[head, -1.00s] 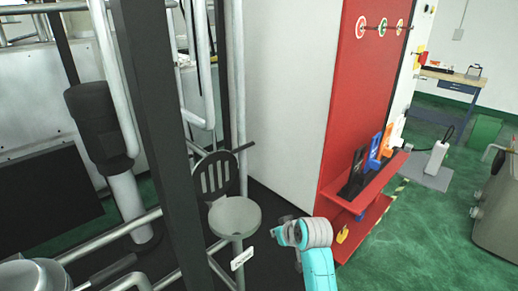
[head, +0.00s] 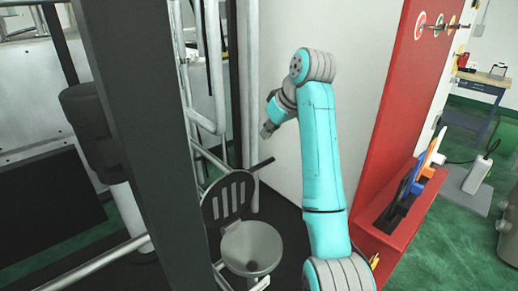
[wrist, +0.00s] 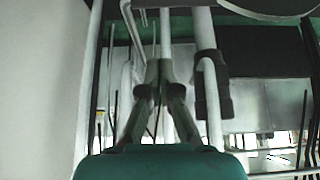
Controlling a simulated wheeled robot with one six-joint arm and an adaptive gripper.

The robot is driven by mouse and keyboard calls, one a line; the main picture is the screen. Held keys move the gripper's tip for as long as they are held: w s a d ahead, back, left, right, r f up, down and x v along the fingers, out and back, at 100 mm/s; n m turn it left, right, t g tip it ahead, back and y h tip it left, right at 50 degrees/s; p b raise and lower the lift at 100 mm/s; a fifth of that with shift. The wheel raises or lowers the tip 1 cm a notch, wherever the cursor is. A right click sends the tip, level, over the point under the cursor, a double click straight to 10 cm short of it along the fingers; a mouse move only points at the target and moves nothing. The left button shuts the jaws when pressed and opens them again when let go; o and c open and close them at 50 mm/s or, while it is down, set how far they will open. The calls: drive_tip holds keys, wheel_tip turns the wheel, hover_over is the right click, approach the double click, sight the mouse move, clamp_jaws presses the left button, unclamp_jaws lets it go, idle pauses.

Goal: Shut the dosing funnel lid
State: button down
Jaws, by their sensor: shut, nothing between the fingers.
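The dosing funnel (head: 252,248) is a grey round bowl at the lower middle of the head view. Its dark slotted lid (head: 228,198) stands raised at the bowl's back left, so the funnel is open. A dark handle rod (head: 262,163) sticks out to the upper right of the lid. My gripper (head: 267,132) is above the funnel and lid, apart from both, and partly hidden by my wrist. In the wrist view my gripper (wrist: 160,66) has its fingers together with nothing held. A dark rounded edge shows at that view's top right; I cannot tell what it is.
A thick dark post (head: 125,150) stands left of the funnel, with pale pipes around it. A white wall (head: 350,100) is behind my arm. A red rack (head: 400,215) with coloured tools stands at the right.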

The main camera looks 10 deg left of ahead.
drive_tip(key=a+x, duration=0.1)
drive_tip(key=x, duration=0.9)
drive_tip(key=shift+s+d, duration=0.55)
drive_tip(key=shift+d, duration=0.35)
drive_tip(key=shift+s+d, duration=0.55)
drive_tip(key=shift+d, duration=0.4)
drive_tip(key=shift+f, duration=0.1)
